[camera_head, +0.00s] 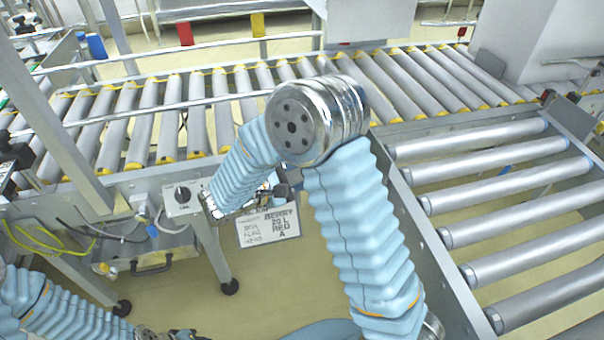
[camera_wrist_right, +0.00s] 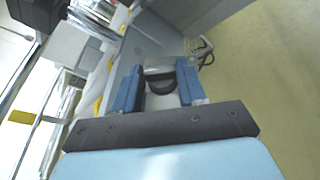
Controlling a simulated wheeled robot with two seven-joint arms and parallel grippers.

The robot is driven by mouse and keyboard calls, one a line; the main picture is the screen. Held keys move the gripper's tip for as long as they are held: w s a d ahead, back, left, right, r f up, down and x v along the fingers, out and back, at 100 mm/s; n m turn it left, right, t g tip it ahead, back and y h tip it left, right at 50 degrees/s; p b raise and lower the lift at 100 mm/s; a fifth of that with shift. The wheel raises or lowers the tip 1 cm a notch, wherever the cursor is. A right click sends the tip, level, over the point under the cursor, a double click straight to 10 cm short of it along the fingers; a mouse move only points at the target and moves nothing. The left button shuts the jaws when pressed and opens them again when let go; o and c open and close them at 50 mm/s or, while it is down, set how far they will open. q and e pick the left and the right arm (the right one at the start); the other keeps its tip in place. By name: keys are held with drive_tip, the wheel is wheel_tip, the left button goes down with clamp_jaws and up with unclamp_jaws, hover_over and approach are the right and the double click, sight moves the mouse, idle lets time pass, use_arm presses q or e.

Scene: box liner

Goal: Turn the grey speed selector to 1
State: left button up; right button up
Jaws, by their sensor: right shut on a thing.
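A small light grey box (camera_head: 173,208) with a dark round selector knob (camera_head: 182,194) is on the conveyor frame, just left of my right forearm. Its marks are too small to read, and nothing visibly touches this knob. My right gripper's blue fingers (camera_wrist_right: 159,88) are closed around a dark rounded part (camera_wrist_right: 157,88) in the right wrist view. I cannot tell whether that part is a selector. In the head view the right hand is mostly hidden by the forearm. My left forearm enters at the bottom left, its fingers not visible.
A roller conveyor (camera_head: 222,88) runs across the back, with another roller section (camera_head: 510,180) at right. A lettered sign (camera_head: 268,228) hangs under the right forearm. Loose cables (camera_head: 100,228) and a table leg (camera_head: 213,255) are at left.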

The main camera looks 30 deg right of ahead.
drive_tip(key=n+t, duration=0.1)
drive_tip(key=n+t+b, duration=0.1)
drive_tip(key=n+t+h, duration=0.1)
drive_tip(key=t, duration=0.1)
drive_tip(key=shift+s+f, duration=0.3)
drive_tip(key=shift+f, duration=0.1)
drive_tip(key=shift+s+d+f+n+t+y+b, duration=0.15)
drive_tip(key=shift+n+t+b, duration=0.25)
drive_tip(key=shift+n+t, duration=0.85)
drive_tip(key=shift+s+r+n+t+y+b, duration=0.15)
drive_tip(key=shift+n+t+b, duration=0.25)
drive_tip(key=shift+n+t, duration=0.85)
drive_tip(key=shift+f, duration=0.1)
drive_tip(key=o, duration=0.8)
drive_tip(key=b+v, duration=0.2)
drive_tip(key=v, duration=1.1)
drive_tip(key=shift+s+a+f, duration=0.15)
drive_tip(key=shift+s+a, duration=0.05)
drive_tip(key=shift+s, duration=0.1)
